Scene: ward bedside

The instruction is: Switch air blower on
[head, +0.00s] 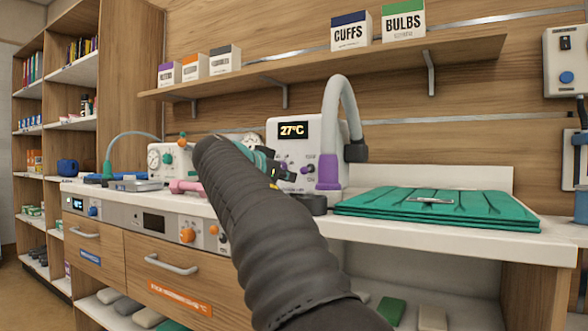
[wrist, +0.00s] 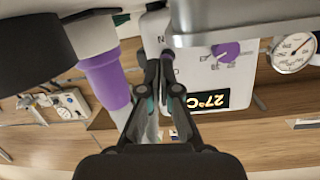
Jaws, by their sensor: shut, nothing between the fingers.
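The air blower (head: 302,130) is a white box on the counter with a 27°C display. It also shows upside down in the wrist view (wrist: 200,75), with a purple knob (wrist: 226,52) on its front panel. A grey hose with a purple cuff (head: 328,172) arches beside it. My gripper (wrist: 160,55) is shut and empty, its fingertips at the blower's front panel beside the knob. A letter N shows just past the tips. The tips hide part of the panel, so I cannot tell whether they touch it or where the switch stands. In the head view my arm covers the blower's lower left.
A folded green mat (head: 440,207) lies on the counter to the right. A smaller white device with a gauge (head: 168,158) stands to the left. A shelf (head: 330,73) with boxes hangs above. In the wrist view, a round gauge (wrist: 292,52) is close by.

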